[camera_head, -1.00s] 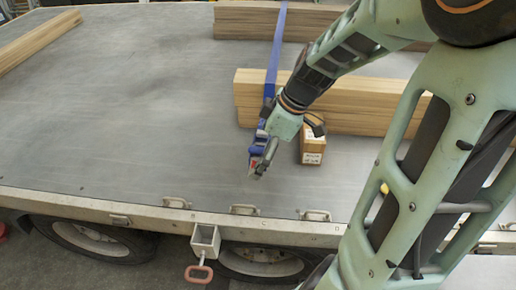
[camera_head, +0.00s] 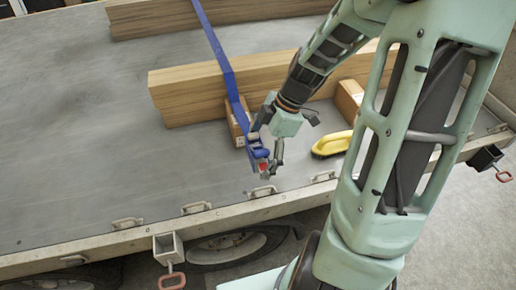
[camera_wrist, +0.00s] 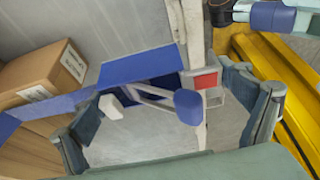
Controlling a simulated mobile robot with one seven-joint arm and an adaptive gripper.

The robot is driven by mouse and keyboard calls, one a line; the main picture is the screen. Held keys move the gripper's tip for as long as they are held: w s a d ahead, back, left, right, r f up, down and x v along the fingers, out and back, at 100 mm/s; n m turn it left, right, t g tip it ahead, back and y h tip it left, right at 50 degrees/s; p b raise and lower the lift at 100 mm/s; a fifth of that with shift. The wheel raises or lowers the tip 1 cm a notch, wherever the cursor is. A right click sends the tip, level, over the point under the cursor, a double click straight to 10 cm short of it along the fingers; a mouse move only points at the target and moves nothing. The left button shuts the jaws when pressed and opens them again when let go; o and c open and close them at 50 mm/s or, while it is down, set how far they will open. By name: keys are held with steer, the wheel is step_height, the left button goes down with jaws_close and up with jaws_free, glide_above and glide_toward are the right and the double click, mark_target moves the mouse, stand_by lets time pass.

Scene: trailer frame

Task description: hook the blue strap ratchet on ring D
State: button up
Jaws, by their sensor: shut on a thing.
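The blue strap ratchet (camera_head: 256,151) hangs at the lower end of the blue strap (camera_head: 222,62), just inside the trailer's near edge. It also shows in the wrist view (camera_wrist: 140,68), with a red part by it. My gripper (camera_head: 266,167) is shut on the ratchet, a finger on either side in the wrist view. Metal rings sit along the trailer edge; one ring (camera_head: 263,191) lies just below the ratchet and another ring (camera_head: 323,177) to its right. I cannot read their letters, so I cannot tell which is D. The ratchet's hook is not clear.
Timber beams (camera_head: 190,92) lie across the bed under the strap. A cardboard box (camera_head: 236,122) stands by the strap, another box (camera_head: 349,97) behind my arm. A yellow object (camera_head: 332,143) lies right of my gripper. The bed to the left is clear.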

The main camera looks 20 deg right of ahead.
steer(key=shift+f+b, duration=3.9)
steer(key=shift+f, duration=0.9)
steer(key=o, duration=1.1)
steer(key=shift+o, duration=0.2)
